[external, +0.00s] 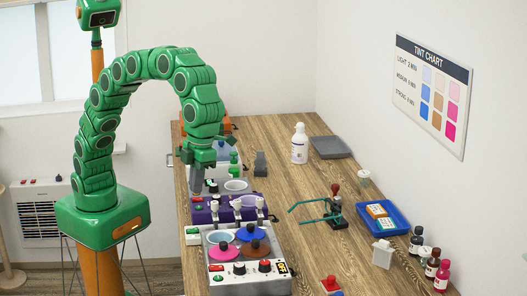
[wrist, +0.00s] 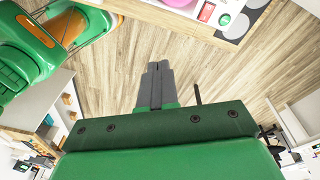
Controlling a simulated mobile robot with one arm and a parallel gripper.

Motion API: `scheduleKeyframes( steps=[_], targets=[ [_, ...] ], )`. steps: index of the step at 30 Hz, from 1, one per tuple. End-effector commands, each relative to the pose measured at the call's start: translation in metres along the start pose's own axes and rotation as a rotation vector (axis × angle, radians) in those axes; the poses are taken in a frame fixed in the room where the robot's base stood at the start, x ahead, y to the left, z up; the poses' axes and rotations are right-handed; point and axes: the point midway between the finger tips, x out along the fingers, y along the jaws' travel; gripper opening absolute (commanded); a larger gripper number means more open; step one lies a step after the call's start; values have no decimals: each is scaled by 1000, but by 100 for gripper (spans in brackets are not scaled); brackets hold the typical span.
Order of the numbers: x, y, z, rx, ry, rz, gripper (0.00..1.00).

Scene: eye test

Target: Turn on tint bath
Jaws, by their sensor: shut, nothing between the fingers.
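A white unit (external: 232,282) with blue, pink and brown round lids on top stands at the bench's near end; it looks like the tint bath.
A purple unit (external: 228,211) with upright taps stands just behind the white one. The bench (external: 285,190) is bare in the middle.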

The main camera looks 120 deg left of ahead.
Motion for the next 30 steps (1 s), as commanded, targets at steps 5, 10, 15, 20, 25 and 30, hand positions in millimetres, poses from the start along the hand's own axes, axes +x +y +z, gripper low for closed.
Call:
scheduleKeyframes(
  steps=[5, 10, 15, 20, 25, 30],
  targets=[
    [8, -28, 1, 117, 1, -1, 0],
    [15, -51, 1, 233, 0, -5, 0],
    [24, -72, 2, 342, -2, -5, 0],
    [32, -87, 2, 425, -5, -4, 0],
    [36, -95, 2, 475, -7, -6, 0],
    [37, -97, 2, 489, -7, -5, 0]
  ],
)
